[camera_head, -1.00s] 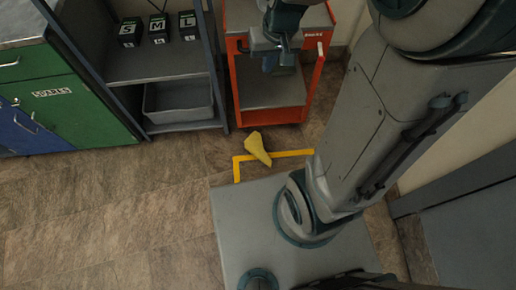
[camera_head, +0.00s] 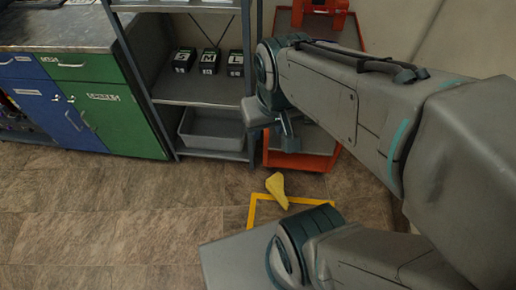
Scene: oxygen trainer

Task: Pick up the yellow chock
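The yellow chock (camera_head: 277,190) lies on the floor. It is at the yellow corner marking, just in front of my grey base. My gripper (camera_head: 287,134) is at the end of my arm, which reaches in from the right. In the picture it appears above the chock, with a clear gap between them. The fingers are small and partly hidden by the wrist, so I cannot tell whether they are open or shut. Nothing is seen held in it.
An orange cart (camera_head: 297,161) stands behind my gripper. Left of it, a grey shelf (camera_head: 195,91) holds black boxes marked S, M and L and a grey bin (camera_head: 212,129). A green and blue cabinet (camera_head: 117,117) is at the left. The tiled floor (camera_head: 110,215) at left is clear.

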